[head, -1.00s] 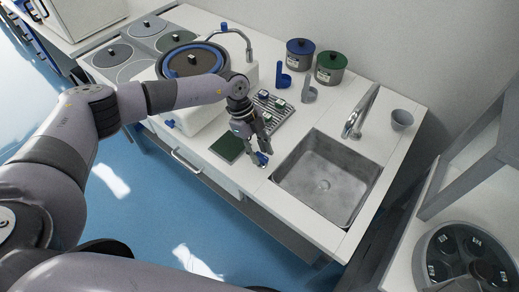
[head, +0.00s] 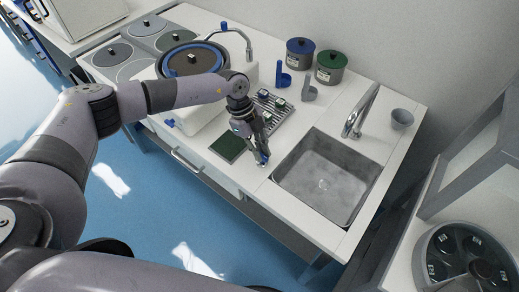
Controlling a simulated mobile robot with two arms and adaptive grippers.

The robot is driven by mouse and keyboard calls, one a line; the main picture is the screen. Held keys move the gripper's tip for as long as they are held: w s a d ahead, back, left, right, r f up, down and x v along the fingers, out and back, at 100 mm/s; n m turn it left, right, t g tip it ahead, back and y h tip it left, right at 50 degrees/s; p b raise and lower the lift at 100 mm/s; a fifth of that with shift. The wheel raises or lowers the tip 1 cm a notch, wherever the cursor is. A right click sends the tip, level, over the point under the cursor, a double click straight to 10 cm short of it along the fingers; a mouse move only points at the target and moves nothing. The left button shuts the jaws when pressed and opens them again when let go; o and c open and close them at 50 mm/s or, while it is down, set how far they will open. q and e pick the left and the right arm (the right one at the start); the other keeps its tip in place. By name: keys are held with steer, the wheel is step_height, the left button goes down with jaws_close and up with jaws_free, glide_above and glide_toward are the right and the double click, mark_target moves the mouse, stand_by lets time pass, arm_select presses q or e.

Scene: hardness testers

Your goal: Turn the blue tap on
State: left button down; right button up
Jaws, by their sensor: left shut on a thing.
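A small blue tap handle (head: 264,157) stands on the white counter just left of the sink's front left corner. My left gripper (head: 262,160) reaches down over it from above, its fingers closed on the blue handle. The fingers hide most of the handle, so its exact angle cannot be told. The silver faucet (head: 359,112) arches over the back of the metal sink (head: 331,205). My right gripper is not in view.
A dark green mat (head: 228,147) lies left of the gripper. A rack (head: 283,117) with small blocks is behind it. Blue (head: 300,55) and green (head: 330,67) pots stand at the wall. A grey cup (head: 401,119) is right of the faucet.

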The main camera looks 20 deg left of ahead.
arm_select(q)
steer(key=m+b, duration=0.1)
steer(key=m, duration=0.1)
steer(key=m+g+y+b, duration=0.1)
steer(key=m, duration=0.1)
steer(key=m+b, duration=0.2)
steer(key=shift+w+d+f+g, duration=0.15)
steer(key=shift+w+g, duration=0.1)
steer(key=shift+g, duration=0.15)
steer(key=m+y+b, duration=0.1)
steer(key=m+b, duration=0.1)
steer(key=m, duration=0.1)
steer(key=m+g+y+b, duration=0.1)
steer(key=m+b, duration=0.1)
steer(key=shift+w+d+m, duration=0.1)
steer(key=shift+d+m, duration=0.1)
steer(key=shift+m, duration=0.2)
steer(key=m+y+b, duration=0.1)
steer(key=m+b, duration=0.1)
steer(key=m, duration=0.2)
steer(key=shift+d+y+b, duration=0.15)
steer(key=shift+y+b, duration=0.2)
steer(key=shift+y, duration=0.05)
steer(key=shift+m+y+b, duration=0.5)
steer(key=shift+m, duration=0.6)
steer(key=shift+r, duration=0.2)
steer(key=c, duration=1.6)
jaws_free()
